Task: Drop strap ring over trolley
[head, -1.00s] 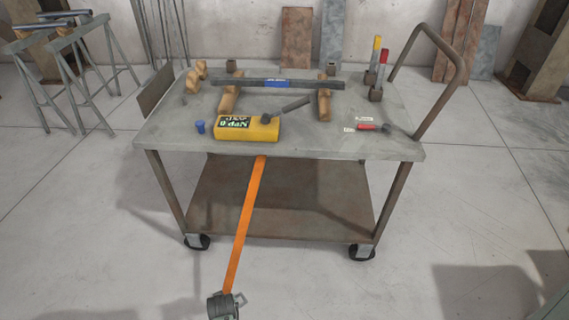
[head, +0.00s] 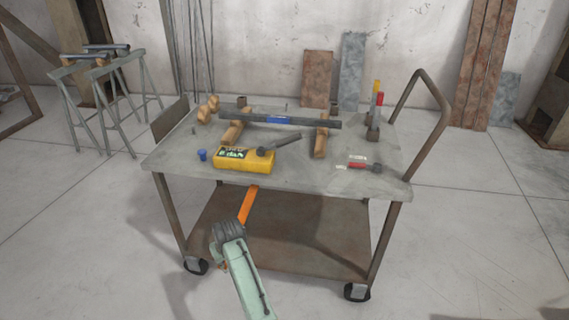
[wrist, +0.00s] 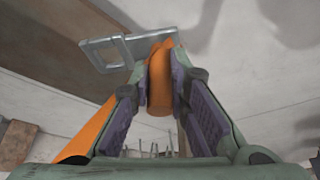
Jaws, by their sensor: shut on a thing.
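An orange strap (head: 248,206) runs from my gripper (head: 228,232) up to the near edge of the trolley (head: 330,181), below the yellow block. In the wrist view my gripper (wrist: 160,85) is shut on the orange strap (wrist: 159,78), with a finger on each side. A flat grey metal ring (wrist: 103,54) with a squarish opening shows just beyond the fingertips, next to the strap. In the head view the ring cannot be made out. My gripper is in front of the trolley, below its top.
A bent handle (head: 428,115) rises at the right. Sawhorses (head: 105,90) stand back left. The floor in front is open.

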